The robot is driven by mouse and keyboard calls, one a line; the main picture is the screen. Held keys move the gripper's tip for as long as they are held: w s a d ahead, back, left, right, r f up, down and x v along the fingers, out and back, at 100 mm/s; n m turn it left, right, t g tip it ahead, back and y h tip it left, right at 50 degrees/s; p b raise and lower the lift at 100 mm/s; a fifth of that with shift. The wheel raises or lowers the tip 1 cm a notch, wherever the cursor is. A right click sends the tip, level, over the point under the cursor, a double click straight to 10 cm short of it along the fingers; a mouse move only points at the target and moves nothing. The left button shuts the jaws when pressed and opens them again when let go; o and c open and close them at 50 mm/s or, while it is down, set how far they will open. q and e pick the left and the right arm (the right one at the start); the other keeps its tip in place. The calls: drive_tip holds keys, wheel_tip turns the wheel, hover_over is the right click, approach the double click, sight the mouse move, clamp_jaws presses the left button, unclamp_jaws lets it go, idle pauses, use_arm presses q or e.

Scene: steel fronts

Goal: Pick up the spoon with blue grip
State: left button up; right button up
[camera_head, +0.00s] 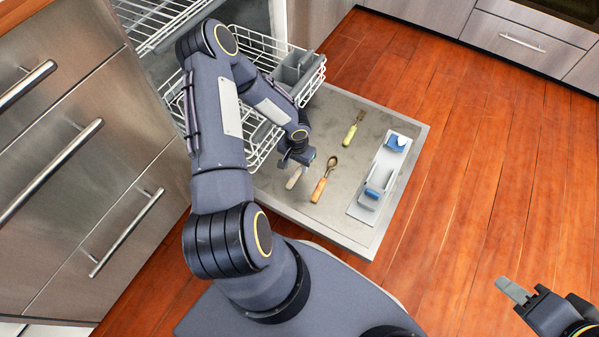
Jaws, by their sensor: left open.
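No spoon with a clearly blue grip shows. Below my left gripper (298,160) lies a utensil with a pale grey handle (294,178) on the open dishwasher door (330,215); its far end is hidden by the gripper, so I cannot tell if it is a spoon. My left gripper is open, close over it; I cannot tell if they touch. A spoon with an orange-brown grip (321,187) lies just to the right. My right gripper (514,291) is at the lower right, over the wooden floor, far from the utensils; its jaw gap cannot be made out.
A fork-like utensil with a yellow-green grip (349,136) lies farther back on the door. A grey dispenser panel (369,201) with blue parts is set in the door's right side. A white wire rack (317,83) with a grey basket (296,69) stands behind. Floor at right is clear.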

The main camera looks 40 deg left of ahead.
sight(297, 172)
use_arm(q)
wheel_tip(297, 172, down, 5)
drive_tip(key=shift+d+r+b, duration=0.1)
drive_tip(key=shift+r+b, duration=0.1)
drive_tip(key=shift+b, duration=0.7)
clamp_jaws()
drive_tip(key=shift+r, duration=0.15)
